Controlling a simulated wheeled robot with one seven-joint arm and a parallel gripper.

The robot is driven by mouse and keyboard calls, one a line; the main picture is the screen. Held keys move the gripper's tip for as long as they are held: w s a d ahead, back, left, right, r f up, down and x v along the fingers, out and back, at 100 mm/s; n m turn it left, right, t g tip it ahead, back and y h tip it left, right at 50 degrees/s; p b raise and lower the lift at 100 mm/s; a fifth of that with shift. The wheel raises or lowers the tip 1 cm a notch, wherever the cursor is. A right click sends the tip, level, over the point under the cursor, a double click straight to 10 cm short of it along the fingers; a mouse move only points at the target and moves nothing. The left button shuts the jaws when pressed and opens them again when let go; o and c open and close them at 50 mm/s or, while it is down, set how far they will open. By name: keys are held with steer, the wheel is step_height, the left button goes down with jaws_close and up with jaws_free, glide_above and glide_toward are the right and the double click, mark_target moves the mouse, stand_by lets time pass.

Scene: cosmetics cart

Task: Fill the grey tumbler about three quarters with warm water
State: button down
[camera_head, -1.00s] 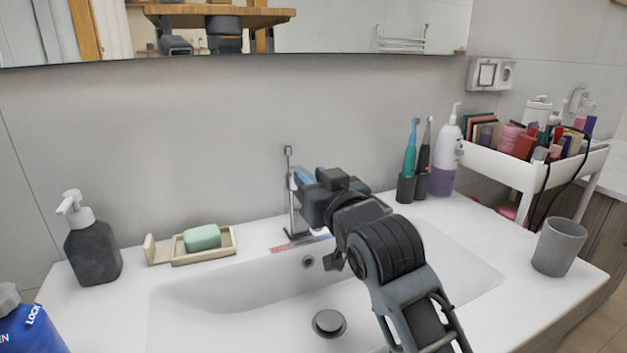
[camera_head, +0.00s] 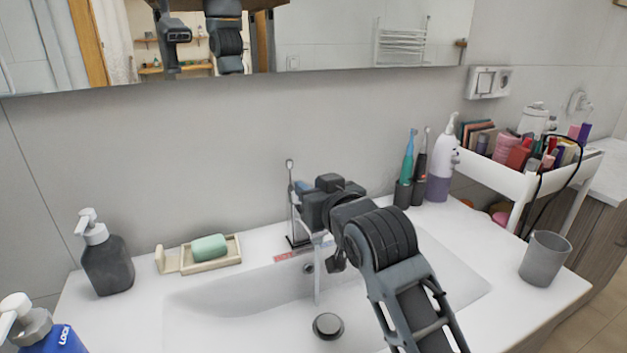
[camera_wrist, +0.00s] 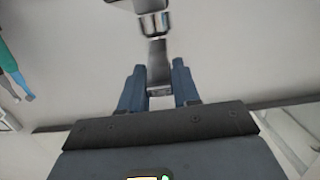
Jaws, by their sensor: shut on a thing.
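The grey tumbler (camera_head: 545,259) stands upright on the right end of the washbasin counter, away from the tap. The tap (camera_head: 293,215) stands behind the basin, and a thin stream of water (camera_head: 318,275) falls from it towards the drain (camera_head: 328,325). My gripper (camera_head: 301,188) is at the tap, its far side partly hidden by my wrist. In the wrist view its two blue fingers (camera_wrist: 158,87) are shut on the tap's grey metal lever (camera_wrist: 158,60). I cannot tell the water's warmth.
A soap dish (camera_head: 212,263) with green soap and a dark pump bottle (camera_head: 106,265) stand left of the basin. Toothbrushes in a dark holder (camera_head: 403,193) and a white-purple bottle (camera_head: 440,180) stand behind right. A white cart (camera_head: 500,178) with cosmetics is beyond.

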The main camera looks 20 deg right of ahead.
steer(key=c, duration=0.9)
jaws_free()
steer(key=shift+s+r+b, duration=0.15)
steer(key=shift+s+r, duration=0.05)
steer(key=shift+s, duration=1.05)
steer(key=shift+s+r+b, duration=0.2)
steer(key=shift+s+r, duration=0.05)
steer(key=shift+s, duration=1.05)
steer(key=shift+s+r+b, duration=0.15)
steer(key=shift+s+r, duration=0.05)
steer(key=shift+s, duration=1.05)
